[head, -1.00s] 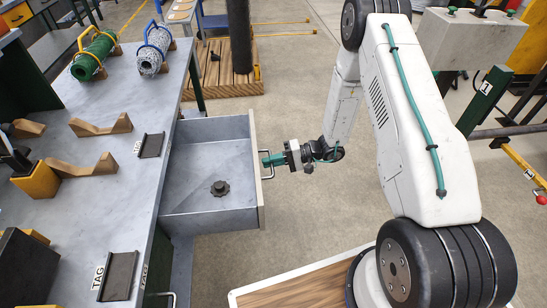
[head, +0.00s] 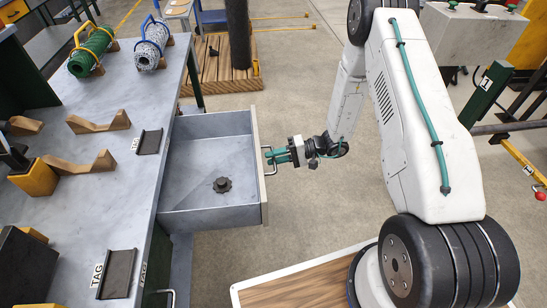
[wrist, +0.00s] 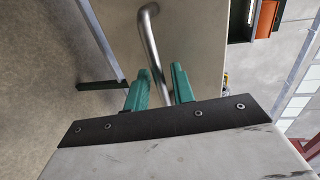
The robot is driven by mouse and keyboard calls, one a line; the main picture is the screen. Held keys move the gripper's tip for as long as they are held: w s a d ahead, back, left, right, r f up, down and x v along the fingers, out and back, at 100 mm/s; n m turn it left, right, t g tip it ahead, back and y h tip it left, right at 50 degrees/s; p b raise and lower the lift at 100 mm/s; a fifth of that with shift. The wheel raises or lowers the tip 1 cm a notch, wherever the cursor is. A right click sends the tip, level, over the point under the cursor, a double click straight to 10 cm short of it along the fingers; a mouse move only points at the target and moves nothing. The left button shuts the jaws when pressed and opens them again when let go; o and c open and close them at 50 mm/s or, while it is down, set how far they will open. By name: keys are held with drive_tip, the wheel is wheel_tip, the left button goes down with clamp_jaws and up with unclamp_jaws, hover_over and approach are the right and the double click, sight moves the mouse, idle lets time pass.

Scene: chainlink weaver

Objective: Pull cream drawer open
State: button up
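The cream drawer (head: 264,195) stands pulled out from the grey workbench, its grey inside showing from above. A dark knob (head: 222,184) lies on its floor. The drawer's metal handle (wrist: 153,45) is a bent bar on the front panel. My gripper (head: 273,157) is at the handle, on the outer side of the front. In the wrist view its green fingers (wrist: 160,83) are on either side of the bar, close against it. The exact contact at the fingertips is hard to see.
The workbench (head: 110,195) carries green (head: 91,50) and grey (head: 152,45) mesh rolls, wooden cradles and black tag holders. Another handle (head: 160,294) shows below, at the bench's near end. A wooden pallet (head: 218,75) with a dark post is behind.

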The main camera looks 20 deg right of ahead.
drive_tip(key=v, duration=0.7)
drive_tip(key=shift+d, duration=0.2)
drive_tip(key=s+r+n+h, duration=0.1)
drive_tip(key=s+r+h, duration=0.6)
drive_tip(key=s+r, duration=0.7)
drive_tip(key=s+r+n+g+h, duration=0.1)
drive_tip(key=s+r+h, duration=0.7)
drive_tip(key=s+r, duration=0.7)
wheel_tip(320, 180, up, 8)
drive_tip(key=shift+s+d+r, duration=0.2)
drive_tip(key=shift+s+d, duration=0.05)
drive_tip(key=shift+d, duration=0.1)
